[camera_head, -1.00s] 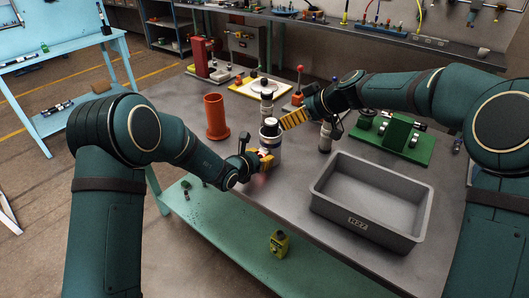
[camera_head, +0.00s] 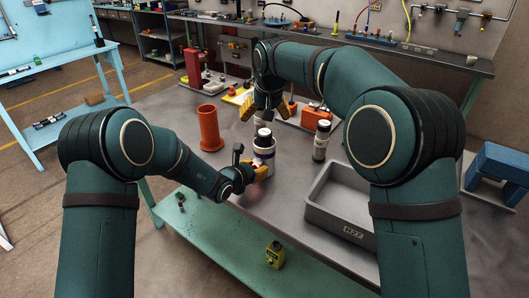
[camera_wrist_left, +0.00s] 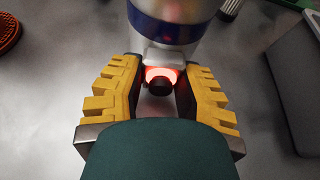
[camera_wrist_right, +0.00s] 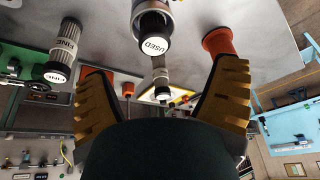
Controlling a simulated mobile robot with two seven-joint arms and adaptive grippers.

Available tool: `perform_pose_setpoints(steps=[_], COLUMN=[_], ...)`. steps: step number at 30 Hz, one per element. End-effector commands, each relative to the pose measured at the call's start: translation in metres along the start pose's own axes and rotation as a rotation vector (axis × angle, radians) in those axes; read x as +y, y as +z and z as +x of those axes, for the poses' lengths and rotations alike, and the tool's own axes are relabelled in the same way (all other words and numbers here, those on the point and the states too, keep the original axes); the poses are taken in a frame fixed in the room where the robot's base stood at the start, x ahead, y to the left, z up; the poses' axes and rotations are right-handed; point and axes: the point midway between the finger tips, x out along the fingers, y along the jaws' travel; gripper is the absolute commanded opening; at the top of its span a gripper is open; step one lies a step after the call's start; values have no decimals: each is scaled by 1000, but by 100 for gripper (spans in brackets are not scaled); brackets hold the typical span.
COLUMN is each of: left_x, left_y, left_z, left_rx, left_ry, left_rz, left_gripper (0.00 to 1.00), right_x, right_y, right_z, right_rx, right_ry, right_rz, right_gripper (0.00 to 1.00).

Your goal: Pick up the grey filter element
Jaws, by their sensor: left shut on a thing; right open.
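A white-and-blue filter housing (camera_head: 264,152) stands upright on the grey table. An element with a black-and-white cap (camera_head: 265,132) shows at its top; the right wrist view reads USED on the cap (camera_wrist_right: 155,46). My left gripper (camera_head: 260,173) is shut on the fitting at the housing's side (camera_wrist_left: 162,62). My right gripper (camera_head: 264,112) is open, behind the housing. In its wrist view a slim grey element with a white end (camera_wrist_right: 161,78) appears between the fingers, untouched as far as I can tell. Another element, marked FINE (camera_wrist_right: 62,62), stands farther right on the table (camera_head: 322,140).
An orange tube (camera_head: 209,128) stands left of the housing. A grey bin (camera_head: 335,200) lies right, partly hidden by my right arm. A red stand (camera_head: 194,70) and an orange block (camera_head: 316,114) are at the back. A yellow-green object (camera_head: 275,254) sits on the lower shelf.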

Motion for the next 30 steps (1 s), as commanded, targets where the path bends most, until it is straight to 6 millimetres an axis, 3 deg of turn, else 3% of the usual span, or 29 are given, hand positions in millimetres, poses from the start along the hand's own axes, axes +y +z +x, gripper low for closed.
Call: perform_pose_setpoints(steps=[8, 18, 30], left_x=[0, 0, 0], left_y=[-1, -2, -2], left_z=[0, 0, 0], left_rx=[3, 3, 4], left_ry=[0, 0, 0], left_rz=[-1, -1, -1], left_gripper=[0, 0, 0], right_x=[-2, 3, 6], right_y=[-6, -7, -4], right_z=[-4, 48, 77], right_rx=[22, 21, 21], right_ry=[91, 93, 91], right_rz=[103, 107, 106], right_gripper=[86, 86, 86])
